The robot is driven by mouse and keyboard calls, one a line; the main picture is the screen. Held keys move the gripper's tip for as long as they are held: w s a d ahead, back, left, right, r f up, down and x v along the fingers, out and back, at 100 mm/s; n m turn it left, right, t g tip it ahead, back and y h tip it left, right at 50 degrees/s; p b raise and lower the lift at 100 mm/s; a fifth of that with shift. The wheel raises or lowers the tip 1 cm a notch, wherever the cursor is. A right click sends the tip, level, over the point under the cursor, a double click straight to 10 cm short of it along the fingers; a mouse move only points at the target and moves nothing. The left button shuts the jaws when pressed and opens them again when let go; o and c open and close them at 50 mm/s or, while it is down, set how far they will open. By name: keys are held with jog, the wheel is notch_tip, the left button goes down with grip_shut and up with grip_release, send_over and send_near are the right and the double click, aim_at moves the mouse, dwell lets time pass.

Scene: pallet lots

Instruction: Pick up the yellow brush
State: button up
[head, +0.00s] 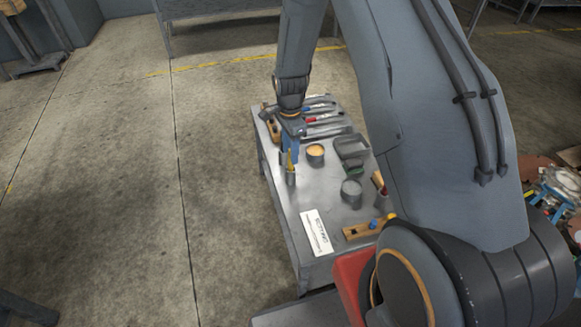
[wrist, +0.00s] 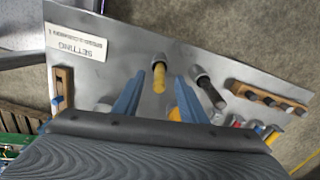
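My gripper (head: 290,150) points down over the brush in the head view. It is open and holds nothing.
The table (head: 289,225) carries a cup with orange contents (head: 315,154), a grey can (head: 351,193), a dark tray (head: 352,146) and a white sign (head: 317,233). The floor to the left is clear.

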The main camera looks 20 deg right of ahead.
aim_at(291, 167)
jog(key=shift+f+p, duration=0.55)
jog(key=shift+f, duration=2.1)
jog(key=shift+c, duration=0.3)
grip_shut()
